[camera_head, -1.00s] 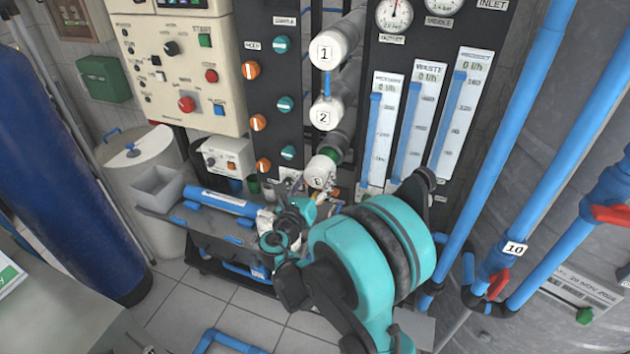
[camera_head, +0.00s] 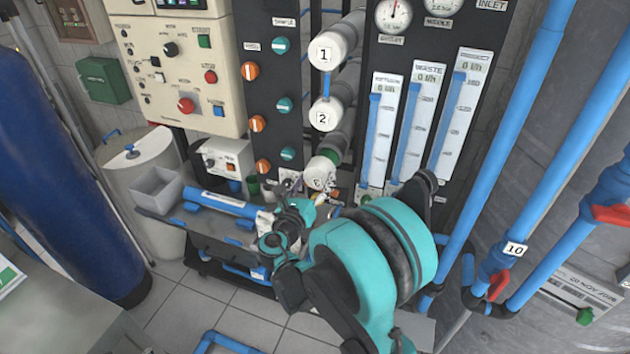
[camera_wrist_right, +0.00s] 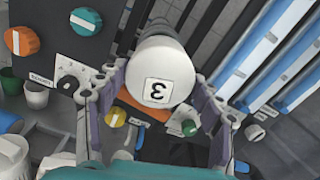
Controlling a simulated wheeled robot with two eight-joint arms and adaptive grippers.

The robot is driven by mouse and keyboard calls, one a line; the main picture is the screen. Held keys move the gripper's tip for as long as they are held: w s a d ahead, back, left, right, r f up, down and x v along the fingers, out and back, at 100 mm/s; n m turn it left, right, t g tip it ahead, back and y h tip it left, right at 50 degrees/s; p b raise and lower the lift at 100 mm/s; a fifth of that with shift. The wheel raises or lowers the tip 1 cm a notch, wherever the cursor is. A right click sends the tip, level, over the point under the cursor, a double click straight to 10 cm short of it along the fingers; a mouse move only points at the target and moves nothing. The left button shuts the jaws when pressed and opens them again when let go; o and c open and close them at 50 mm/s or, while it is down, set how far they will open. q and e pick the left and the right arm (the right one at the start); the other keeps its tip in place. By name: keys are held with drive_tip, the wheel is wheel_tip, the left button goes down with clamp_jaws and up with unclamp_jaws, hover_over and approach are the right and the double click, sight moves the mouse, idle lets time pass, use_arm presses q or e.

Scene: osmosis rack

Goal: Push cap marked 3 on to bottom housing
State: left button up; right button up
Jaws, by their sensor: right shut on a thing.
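The white cap marked 3 (camera_head: 319,173) is at the front end of the bottom housing (camera_head: 335,142), below housings 1 and 2. In the wrist view the purple finger pads (camera_wrist_right: 154,108) flank the cap. The housing behind the cap is mostly hidden, so I cannot tell how far the cap sits on it. My left gripper is not in view.
Cap 1 (camera_head: 325,53) and cap 2 (camera_head: 325,115) sit above. The flow meter panel (camera_head: 476,30) stands right of the housings, and the knob panel (camera_head: 266,100) left. A bench with a blue-and-white tube (camera_head: 222,202) is below left. Blue pipes (camera_head: 512,170) run on the right.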

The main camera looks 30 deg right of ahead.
drive_tip(key=shift+w+d, duration=0.1)
drive_tip(key=shift+d, duration=0.05)
drive_tip(key=shift+x, duration=1.75)
drive_tip(key=shift+w+d+b, duration=0.35)
drive_tip(key=shift+d+b, duration=0.05)
idle(0.9)
drive_tip(key=o, duration=1.3)
drive_tip(key=shift+c, duration=0.2)
